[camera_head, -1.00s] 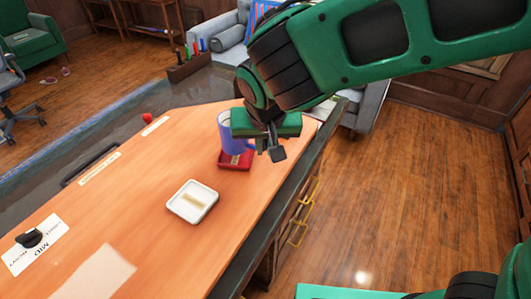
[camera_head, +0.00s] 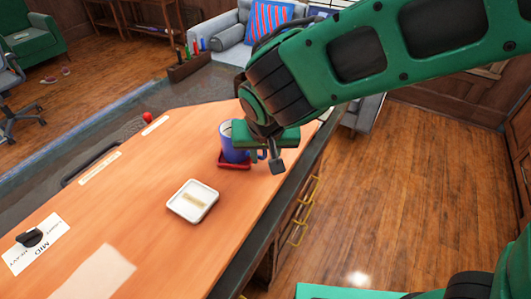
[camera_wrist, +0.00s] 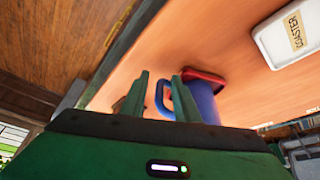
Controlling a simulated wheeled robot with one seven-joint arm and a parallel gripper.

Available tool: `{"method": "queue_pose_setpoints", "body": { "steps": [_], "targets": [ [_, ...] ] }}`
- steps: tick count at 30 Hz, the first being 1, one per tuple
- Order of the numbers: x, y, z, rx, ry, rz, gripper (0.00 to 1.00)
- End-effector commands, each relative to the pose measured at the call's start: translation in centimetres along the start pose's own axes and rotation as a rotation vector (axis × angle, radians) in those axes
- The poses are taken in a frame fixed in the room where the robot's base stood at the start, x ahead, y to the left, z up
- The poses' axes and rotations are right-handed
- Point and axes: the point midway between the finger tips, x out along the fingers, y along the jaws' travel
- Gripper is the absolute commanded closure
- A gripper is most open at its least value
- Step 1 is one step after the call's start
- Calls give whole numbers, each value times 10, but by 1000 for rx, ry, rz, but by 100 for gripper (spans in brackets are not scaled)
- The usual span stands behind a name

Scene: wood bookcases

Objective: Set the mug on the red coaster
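The blue mug (camera_head: 233,146) stands upright over the red coaster (camera_head: 238,166) near the desk's right edge. In the wrist view the mug (camera_wrist: 203,102) has its base against the red coaster (camera_wrist: 207,75), apparently resting on it. My gripper (camera_head: 268,160) is just right of the mug, at its handle side. In the wrist view my gripper's fingers (camera_wrist: 160,96) are apart, with part of the handle showing between them. The right finger overlaps the handle loop; a gap shows by the left finger.
A white coaster (camera_head: 193,201) lies nearer on the wooden desk (camera_head: 130,190). Paper labels and a card (camera_head: 35,246) with a dark object lie left. A small red ball (camera_head: 147,117) and a pen holder (camera_head: 188,67) are farther back. Floor is clear at right.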

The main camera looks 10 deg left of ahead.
Motion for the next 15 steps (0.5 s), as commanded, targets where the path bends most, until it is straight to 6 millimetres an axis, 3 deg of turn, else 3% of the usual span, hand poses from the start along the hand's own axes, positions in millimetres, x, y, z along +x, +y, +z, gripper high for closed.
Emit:
{"method": "queue_pose_setpoints", "body": {
  "steps": [5,15],
  "targets": [
    [-14,0,-2,1,3,-3,72],
    [-80,0,-2,3,4,-3,72]
  ]
}}
